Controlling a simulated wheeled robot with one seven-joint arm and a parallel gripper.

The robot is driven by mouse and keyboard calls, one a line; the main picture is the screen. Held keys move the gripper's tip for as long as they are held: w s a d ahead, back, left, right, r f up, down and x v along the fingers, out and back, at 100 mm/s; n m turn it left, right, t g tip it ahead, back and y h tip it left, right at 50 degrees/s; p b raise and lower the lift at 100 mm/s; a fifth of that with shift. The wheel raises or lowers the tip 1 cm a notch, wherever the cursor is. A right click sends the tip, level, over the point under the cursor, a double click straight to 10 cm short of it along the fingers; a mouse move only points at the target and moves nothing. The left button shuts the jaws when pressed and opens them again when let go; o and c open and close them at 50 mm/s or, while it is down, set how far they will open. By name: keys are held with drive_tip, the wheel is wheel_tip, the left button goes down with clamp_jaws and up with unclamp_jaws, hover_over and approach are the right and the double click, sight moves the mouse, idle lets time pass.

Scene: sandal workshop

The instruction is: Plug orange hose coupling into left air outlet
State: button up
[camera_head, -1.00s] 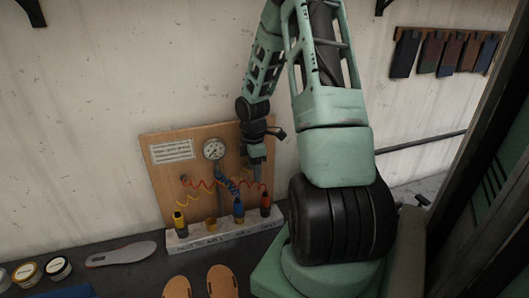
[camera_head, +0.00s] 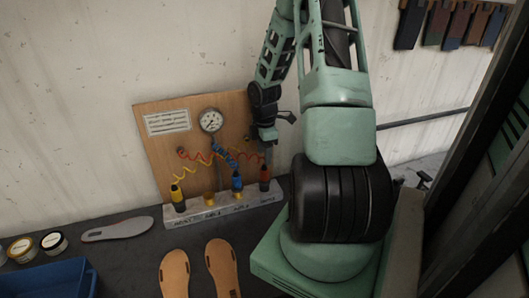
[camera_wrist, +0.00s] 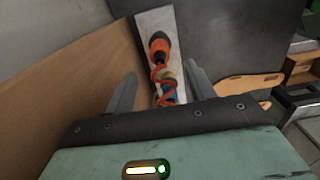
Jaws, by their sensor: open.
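The orange coupling (camera_head: 265,176) stands upright at the right end of a pale block, with an orange coiled hose (camera_head: 200,156) running left from it to the board. In the wrist view the orange coupling (camera_wrist: 160,48) shows ahead, between the lines of my fingers. My gripper (camera_head: 267,155) is open and empty, close above the orange coupling; its two fingers also show in the wrist view (camera_wrist: 161,70). The left air outlet (camera_head: 209,199) looks like a bare brass fitting on the block, left of the blue coupling. The block's lettering is too small to read surely.
A yellow coupling (camera_head: 177,195) stands at the block's left end. A blue coupling (camera_head: 237,182) sits on another brass fitting. A wooden board with a gauge (camera_head: 210,120) rises behind. Sandal soles (camera_head: 174,272), a grey insole (camera_head: 118,229), jars and a blue bin (camera_head: 45,280) lie in front and left.

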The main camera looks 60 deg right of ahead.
sight(264, 168)
drive_tip(key=shift+f+b, duration=2.25)
drive_tip(key=shift+f, duration=1.9)
drive_tip(key=c, duration=0.9)
wheel_tip(264, 168, up, 13)
drive_tip(key=p, duration=1.3)
